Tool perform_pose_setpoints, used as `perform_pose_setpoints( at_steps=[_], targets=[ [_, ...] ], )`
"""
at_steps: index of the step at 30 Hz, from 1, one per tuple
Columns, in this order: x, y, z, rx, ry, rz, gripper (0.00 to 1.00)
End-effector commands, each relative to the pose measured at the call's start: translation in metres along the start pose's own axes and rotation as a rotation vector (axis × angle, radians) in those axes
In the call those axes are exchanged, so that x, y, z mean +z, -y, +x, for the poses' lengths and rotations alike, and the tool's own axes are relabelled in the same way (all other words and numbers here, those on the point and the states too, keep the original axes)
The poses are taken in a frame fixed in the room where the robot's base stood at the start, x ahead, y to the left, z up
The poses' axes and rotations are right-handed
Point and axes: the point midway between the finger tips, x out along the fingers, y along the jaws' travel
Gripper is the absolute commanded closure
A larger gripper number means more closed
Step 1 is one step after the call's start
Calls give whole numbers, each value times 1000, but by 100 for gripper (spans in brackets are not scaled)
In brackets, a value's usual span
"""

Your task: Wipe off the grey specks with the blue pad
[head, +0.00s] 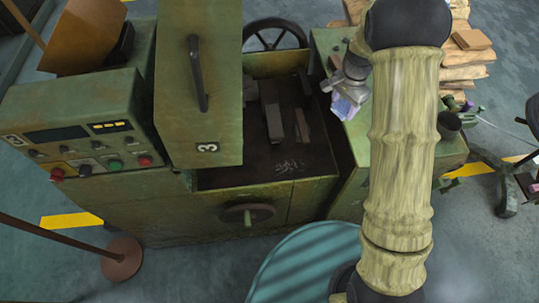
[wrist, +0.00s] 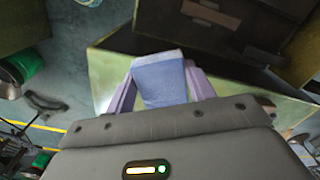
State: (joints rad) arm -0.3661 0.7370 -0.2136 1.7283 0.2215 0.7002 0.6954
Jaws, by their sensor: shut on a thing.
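The blue pad (wrist: 160,80) is held between the two pale purple fingers of my gripper (wrist: 161,88). In the head view the pad (head: 344,108) shows above the green surface right of the machine's open bay, apart from the specks. The grey specks (head: 289,166) lie in a small cluster on the dark floor of the open bay (head: 235,177), near its front wall. The wrist view does not clearly show the specks.
Grey and brown blocks (head: 273,122) stand in the bay behind the specks. A green door (head: 198,100) marked 3 stands at the bay's left. A handwheel (head: 247,212) juts from the front. A green cabinet (head: 350,185) adjoins on the right.

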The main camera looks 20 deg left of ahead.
Motion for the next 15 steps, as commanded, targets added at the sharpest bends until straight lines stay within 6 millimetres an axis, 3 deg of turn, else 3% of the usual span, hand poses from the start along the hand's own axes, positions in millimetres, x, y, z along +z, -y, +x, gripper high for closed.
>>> perform_pose_setpoints(
  at_steps=[5, 8, 15],
  targets=[
    [12, 10, 6, 0, 1, -29, 64],
    [26, 19, 21, 2, 2, -60, 64],
    [90, 53, 92, 7, 1, -199, 64]
  ],
)
